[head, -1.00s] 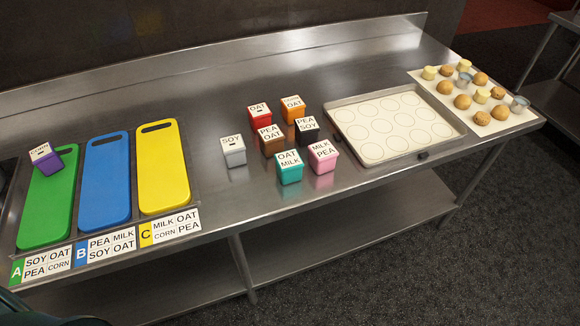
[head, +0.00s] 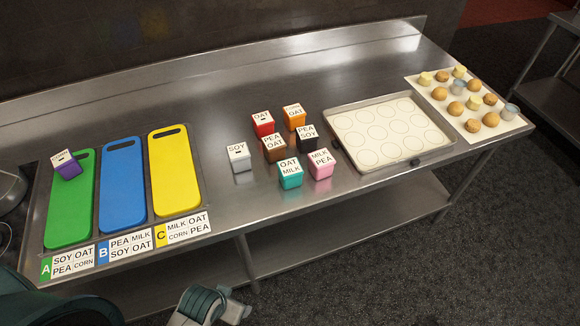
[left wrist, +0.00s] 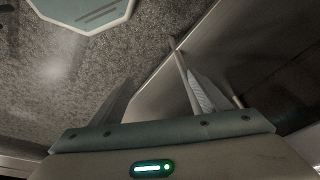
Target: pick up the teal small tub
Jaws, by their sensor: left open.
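The teal small tub (head: 291,181) stands upright on the steel table, with a white lid reading OAT MILK. It is at the front of a cluster of tubs, just left of the pink tub (head: 320,171). My left gripper (head: 238,308) is low at the bottom edge of the head view, in front of the table and well short of the teal tub. In the left wrist view my left gripper (left wrist: 157,82) has its two fingers apart with nothing between them. The teal tub does not show there. My right gripper is not in view.
A baking tray (head: 440,150) lies to the right. Green, blue and yellow boards lie left; a purple tub (head: 68,168) sits on the green one.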

